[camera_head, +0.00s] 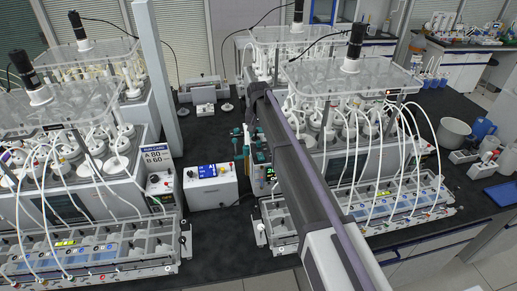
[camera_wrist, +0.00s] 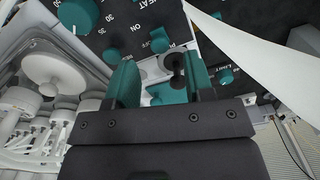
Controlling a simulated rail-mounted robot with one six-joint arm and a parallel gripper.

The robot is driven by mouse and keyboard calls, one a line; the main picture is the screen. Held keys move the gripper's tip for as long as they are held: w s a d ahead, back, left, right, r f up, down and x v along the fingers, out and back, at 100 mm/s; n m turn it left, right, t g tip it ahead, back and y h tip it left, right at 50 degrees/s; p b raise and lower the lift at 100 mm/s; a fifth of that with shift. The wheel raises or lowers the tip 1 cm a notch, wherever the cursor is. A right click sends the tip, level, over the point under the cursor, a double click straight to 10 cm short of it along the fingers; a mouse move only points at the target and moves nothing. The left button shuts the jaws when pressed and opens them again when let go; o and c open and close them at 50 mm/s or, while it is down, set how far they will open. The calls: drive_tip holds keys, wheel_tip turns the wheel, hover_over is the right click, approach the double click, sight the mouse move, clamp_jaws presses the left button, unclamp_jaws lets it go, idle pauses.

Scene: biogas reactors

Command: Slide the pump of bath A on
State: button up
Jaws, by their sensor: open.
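My gripper (camera_wrist: 160,72) is open in the wrist view, its two teal fingers spread in front of a dark control panel (camera_wrist: 205,42). The panel has a large teal knob (camera_wrist: 78,14) and smaller teal knobs, with partly readable print such as "ON". A dark rounded part (camera_wrist: 174,62) shows between the fingers, closer to the right one; I cannot tell whether it is the pump slide or whether a finger touches it. In the head view, my arm reaches to a bath front with a green display (camera_head: 271,171), partly hidden by the arm. No bath letter is readable there.
A white box with a blue display (camera_head: 210,184) stands left of the arm. A sign reading "A 80 B 60" (camera_head: 157,157) is on the left reactor unit. Trays with tubes (camera_head: 95,252) line the front. Bare black bench (camera_head: 215,235) lies between them.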

sight(259, 141)
wheel_tip(259, 141, down, 4)
drive_tip(key=shift+r+b, duration=0.15)
drive_tip(key=shift+b, duration=0.8)
drive_tip(key=shift+r, duration=0.1)
clamp_jaws()
